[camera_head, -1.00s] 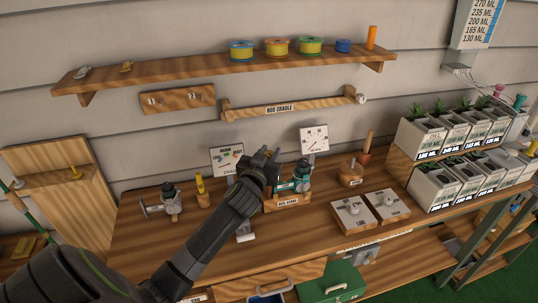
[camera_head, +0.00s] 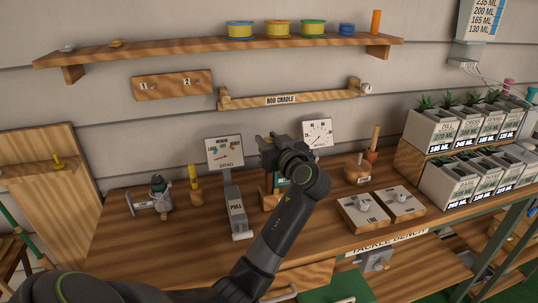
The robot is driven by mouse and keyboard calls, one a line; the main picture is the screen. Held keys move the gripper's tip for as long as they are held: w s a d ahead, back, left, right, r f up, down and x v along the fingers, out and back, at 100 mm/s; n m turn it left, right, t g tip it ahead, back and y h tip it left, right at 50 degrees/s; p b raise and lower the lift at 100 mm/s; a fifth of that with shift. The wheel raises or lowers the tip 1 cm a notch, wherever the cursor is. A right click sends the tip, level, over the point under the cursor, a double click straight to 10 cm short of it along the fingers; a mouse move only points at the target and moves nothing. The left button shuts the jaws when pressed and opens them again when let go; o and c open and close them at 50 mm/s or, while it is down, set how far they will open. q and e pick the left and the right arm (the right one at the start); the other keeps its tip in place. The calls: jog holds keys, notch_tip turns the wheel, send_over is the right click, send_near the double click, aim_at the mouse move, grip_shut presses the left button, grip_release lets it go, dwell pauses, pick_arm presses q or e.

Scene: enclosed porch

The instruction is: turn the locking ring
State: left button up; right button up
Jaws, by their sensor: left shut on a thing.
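My left gripper (camera_head: 272,143) is over the rod stand on the bench, with its wrist turned toward the camera. It is shut on a part there, most likely the locking ring, which the gripper and wrist hide. A sliver of the wooden rod stand (camera_head: 268,192) and a bit of the teal reel (camera_head: 281,181) show beside my wrist. How far the ring is turned cannot be seen. My right gripper is not in view.
On the bench (camera_head: 130,250), a small reel (camera_head: 158,192) and the pull scale (camera_head: 236,212) stand left of my arm. Wooden blocks with knobs (camera_head: 362,212) lie to the right. A dial (camera_head: 318,134) stands behind. The rod cradle (camera_head: 290,99) is on the wall above.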

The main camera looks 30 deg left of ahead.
pick_arm(q)
jog(key=shift+f+n+g+y+b, duration=0.1)
jog(key=shift+n+g+y+b, duration=0.7)
jog(key=shift+n+g+b, duration=1.15)
jog(key=shift+m+g, duration=0.25)
jog(key=shift+m, duration=0.2)
jog(key=o, duration=1)
jog(key=shift+c, duration=0.2)
jog(key=b+v, duration=0.4)
jog(key=v, duration=1.3)
jog(key=shift+d, duration=0.2)
